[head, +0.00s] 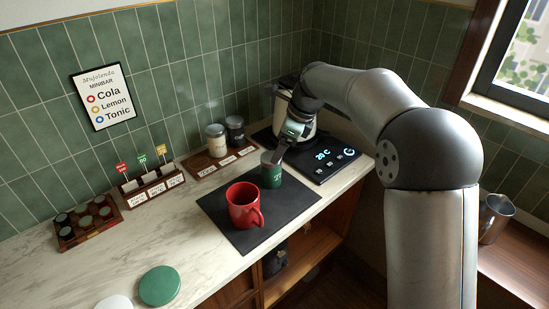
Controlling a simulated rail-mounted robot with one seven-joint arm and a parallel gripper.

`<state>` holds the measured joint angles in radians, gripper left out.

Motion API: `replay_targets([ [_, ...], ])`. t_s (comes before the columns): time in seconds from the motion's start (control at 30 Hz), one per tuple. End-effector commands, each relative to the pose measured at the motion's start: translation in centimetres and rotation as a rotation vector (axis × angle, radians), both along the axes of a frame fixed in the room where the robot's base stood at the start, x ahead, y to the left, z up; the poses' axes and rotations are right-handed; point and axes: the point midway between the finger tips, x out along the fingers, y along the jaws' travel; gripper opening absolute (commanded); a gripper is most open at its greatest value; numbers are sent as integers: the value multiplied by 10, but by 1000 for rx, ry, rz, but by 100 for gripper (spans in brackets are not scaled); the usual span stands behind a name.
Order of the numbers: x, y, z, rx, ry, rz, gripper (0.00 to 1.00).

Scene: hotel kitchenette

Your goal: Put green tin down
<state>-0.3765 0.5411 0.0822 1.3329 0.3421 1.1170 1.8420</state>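The green tin (271,177) is at the back right part of the dark mat (290,201), upright as far as I can see. My gripper (277,158) reaches down from the upper right, with its fingers at the tin's upper rim, and appears shut on it. The fingertips are small and partly hidden. I cannot tell whether the tin's base touches the mat or is slightly above it.
A red mug (243,206) stands on the mat just left of the tin. A green disc (160,286) lies at the front left.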

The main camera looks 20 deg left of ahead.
Motion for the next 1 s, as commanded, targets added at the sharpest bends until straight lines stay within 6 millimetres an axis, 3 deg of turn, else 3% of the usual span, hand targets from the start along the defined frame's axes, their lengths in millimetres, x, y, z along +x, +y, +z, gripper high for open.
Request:
replay_targets([
  [0.2,0,-13,31,1,-3,-1,77],
  [0.53,0,-17,39,-1,0,1,77],
  [0.63,-6,-29,41,-15,-22,37,77],
  [0.77,-32,-80,42,-75,-108,204,77],
  [0.83,-59,-121,39,-127,-169,355,77],
  [1.0,-156,-224,14,-262,-285,825,77],
])
